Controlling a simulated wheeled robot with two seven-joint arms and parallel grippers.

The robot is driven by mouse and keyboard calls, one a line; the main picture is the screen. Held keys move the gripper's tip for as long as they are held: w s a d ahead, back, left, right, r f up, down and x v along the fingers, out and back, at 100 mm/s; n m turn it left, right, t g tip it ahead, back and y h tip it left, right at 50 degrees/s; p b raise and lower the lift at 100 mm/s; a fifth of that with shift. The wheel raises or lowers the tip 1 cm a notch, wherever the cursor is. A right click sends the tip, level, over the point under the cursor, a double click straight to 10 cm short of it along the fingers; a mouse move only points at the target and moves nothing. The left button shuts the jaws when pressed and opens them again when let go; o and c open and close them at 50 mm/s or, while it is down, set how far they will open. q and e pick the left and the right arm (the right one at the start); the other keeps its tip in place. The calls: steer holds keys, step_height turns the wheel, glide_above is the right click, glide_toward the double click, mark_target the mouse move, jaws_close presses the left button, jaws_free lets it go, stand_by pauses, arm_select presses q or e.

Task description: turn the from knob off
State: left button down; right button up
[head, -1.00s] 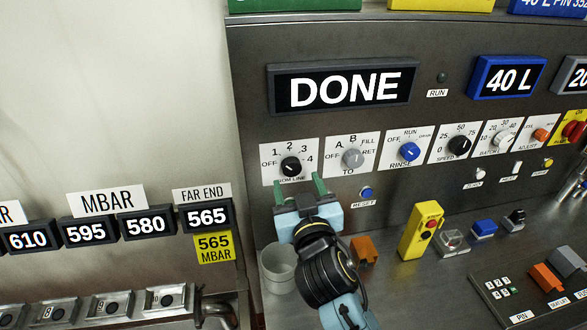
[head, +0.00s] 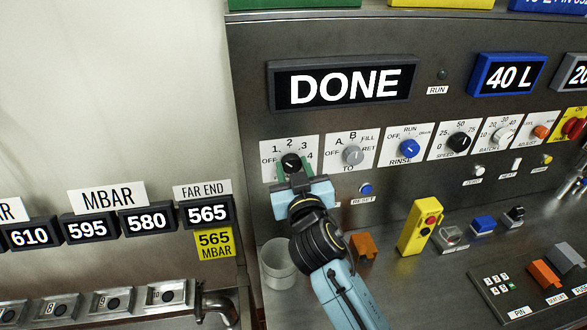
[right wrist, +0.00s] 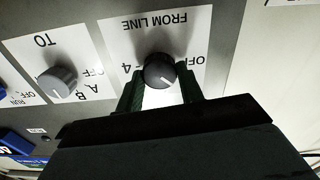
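The from knob (head: 291,162) is a round black knob with a white pointer line on a white plate marked OFF to 4, below the DONE display. In the right wrist view the plate is upside down, and the knob (right wrist: 158,70) has its pointer toward the lower right, on the side of OFF. My right gripper (head: 294,167) has one green finger on each side of the knob, close against it. In the right wrist view the fingers (right wrist: 160,84) flank the knob with little or no gap. My left gripper is not in view.
The grey TO knob (head: 352,155) is just right of the from knob, then the blue RINSE knob (head: 409,148). A blue RESET button (head: 365,188) is below. A grey cup (head: 278,265) and an orange block (head: 363,245) stand on the ledge.

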steer(key=shift+c, duration=0.7)
steer(key=shift+n, duration=0.4)
steer(key=n+p, duration=0.1)
steer(key=n, duration=0.1)
steer(key=shift+r+n, duration=0.1)
steer(key=shift+n, duration=0.3)
steer(key=n+p, duration=0.1)
steer(key=n, duration=0.4)
steer(key=shift+a, duration=0.1)
steer(key=shift+n, duration=0.3)
steer(key=o, duration=1)
